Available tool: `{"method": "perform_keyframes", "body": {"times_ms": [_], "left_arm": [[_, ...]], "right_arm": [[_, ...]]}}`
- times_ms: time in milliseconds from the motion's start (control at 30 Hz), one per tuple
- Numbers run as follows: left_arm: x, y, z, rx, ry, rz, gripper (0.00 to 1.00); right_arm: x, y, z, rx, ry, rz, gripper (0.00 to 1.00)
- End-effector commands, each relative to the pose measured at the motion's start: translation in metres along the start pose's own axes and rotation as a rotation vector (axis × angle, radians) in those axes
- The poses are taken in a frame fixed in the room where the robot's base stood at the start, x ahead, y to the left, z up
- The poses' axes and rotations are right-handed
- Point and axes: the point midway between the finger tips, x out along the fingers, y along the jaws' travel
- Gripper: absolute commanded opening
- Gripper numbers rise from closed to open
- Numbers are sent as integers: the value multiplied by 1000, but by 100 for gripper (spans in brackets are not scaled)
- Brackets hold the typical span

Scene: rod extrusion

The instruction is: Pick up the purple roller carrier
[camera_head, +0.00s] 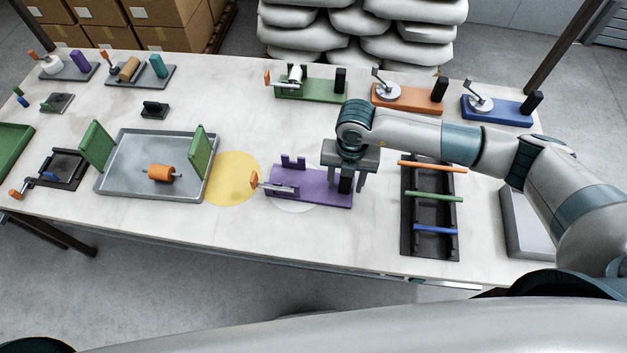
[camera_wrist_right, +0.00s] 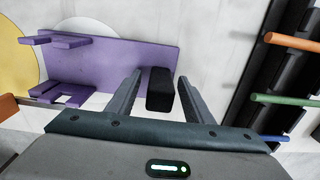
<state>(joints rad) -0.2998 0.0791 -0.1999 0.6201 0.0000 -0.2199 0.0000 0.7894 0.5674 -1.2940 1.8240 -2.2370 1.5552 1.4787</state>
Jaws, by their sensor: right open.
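The purple roller carrier (camera_head: 295,188) lies on the table at the centre of the head view, with upright purple brackets, a black block at its right end and an orange-ended rod at its left. My right gripper (camera_head: 348,182) is over its right end. In the right wrist view the purple carrier (camera_wrist_right: 115,62) runs to the upper left. The black block (camera_wrist_right: 161,88) stands between the two open fingers of my right gripper (camera_wrist_right: 160,95), with a visible gap to them. I cannot tell how deep the fingers reach around it. My left gripper is not in view.
A black rack (camera_head: 430,222) with orange, green and blue rods stands right of the carrier. A yellow disc (camera_head: 232,180) lies to its left, beside a grey tray (camera_head: 118,160) holding an orange roller. Green, orange and blue carriers stand along the back.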

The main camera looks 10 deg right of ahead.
Motion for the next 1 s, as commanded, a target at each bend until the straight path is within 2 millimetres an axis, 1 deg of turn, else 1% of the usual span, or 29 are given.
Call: {"method": "perform_keyframes", "body": {"times_ms": [367,400,467,500,567,833,1000], "left_arm": [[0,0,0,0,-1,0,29],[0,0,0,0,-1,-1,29],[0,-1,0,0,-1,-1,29],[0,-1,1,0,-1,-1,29],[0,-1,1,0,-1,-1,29],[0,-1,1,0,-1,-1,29],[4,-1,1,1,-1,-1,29]], "right_arm": [[0,0,0,-1,0,0,47],[0,0,0,-1,0,0,37],[0,0,0,-1,0,0,23],[0,0,0,-1,0,0,13],[0,0,0,-1,0,0,0],[-1,1,0,-1,-1,2,0],[-5,1,0,-1,-1,4,0]]}}
